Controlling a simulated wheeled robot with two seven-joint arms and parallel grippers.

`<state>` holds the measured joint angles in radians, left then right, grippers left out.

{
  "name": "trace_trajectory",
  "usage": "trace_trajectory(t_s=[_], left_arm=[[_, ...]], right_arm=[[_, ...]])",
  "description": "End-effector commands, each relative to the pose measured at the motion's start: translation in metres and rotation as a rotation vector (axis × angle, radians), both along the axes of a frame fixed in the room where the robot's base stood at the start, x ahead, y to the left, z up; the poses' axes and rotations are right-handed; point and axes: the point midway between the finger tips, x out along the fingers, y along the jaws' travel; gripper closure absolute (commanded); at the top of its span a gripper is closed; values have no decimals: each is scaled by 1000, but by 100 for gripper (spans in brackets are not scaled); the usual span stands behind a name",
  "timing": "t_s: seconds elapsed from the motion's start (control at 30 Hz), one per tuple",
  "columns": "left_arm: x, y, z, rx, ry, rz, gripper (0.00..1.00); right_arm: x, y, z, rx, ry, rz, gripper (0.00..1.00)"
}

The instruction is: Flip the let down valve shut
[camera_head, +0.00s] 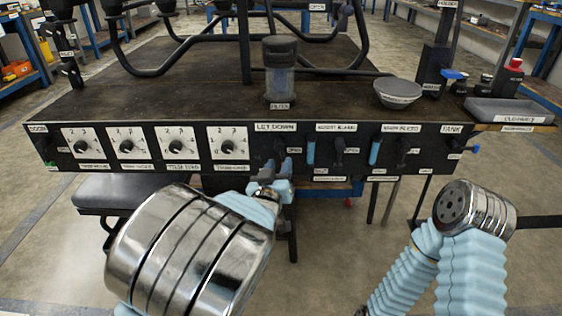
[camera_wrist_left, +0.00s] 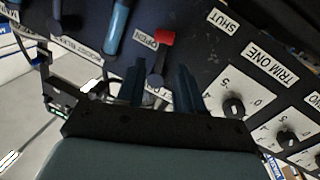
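The let down valve is on the dark front panel under the LET DOWN label (camera_head: 275,127). In the left wrist view its lever (camera_wrist_left: 163,40) has a red end and a black stem, and the red end lies beside the OPEN label (camera_wrist_left: 143,41). The SHUT label (camera_wrist_left: 222,20) is farther right in that view. My left gripper (camera_wrist_left: 160,88) is open, with its two dark fingers apart and the lower stem between or just beyond them; contact cannot be told. In the head view my left gripper (camera_head: 270,180) hides most of the valve. My right gripper is not in view.
Several dials (camera_head: 227,147) line the panel left of the valve. Blue-handled levers (camera_head: 311,152) are close on its right. Floor in front is open.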

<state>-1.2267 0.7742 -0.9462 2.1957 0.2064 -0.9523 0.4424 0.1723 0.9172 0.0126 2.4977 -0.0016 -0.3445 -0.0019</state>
Motion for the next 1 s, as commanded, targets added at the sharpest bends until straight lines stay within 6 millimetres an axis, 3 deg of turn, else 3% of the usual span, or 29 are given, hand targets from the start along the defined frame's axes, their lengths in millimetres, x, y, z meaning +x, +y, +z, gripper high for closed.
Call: trace_trajectory(t_s=[0.23,0.57,0.8,1.0], left_arm=[[31,-6,0,1,0,1,64],[35,-7,0,0,1,0,64],[34,-7,0,0,1,0,99],[34,-7,0,5,1,0,100]], right_arm=[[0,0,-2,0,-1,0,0],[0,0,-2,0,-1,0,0],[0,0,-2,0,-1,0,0],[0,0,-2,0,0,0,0]])
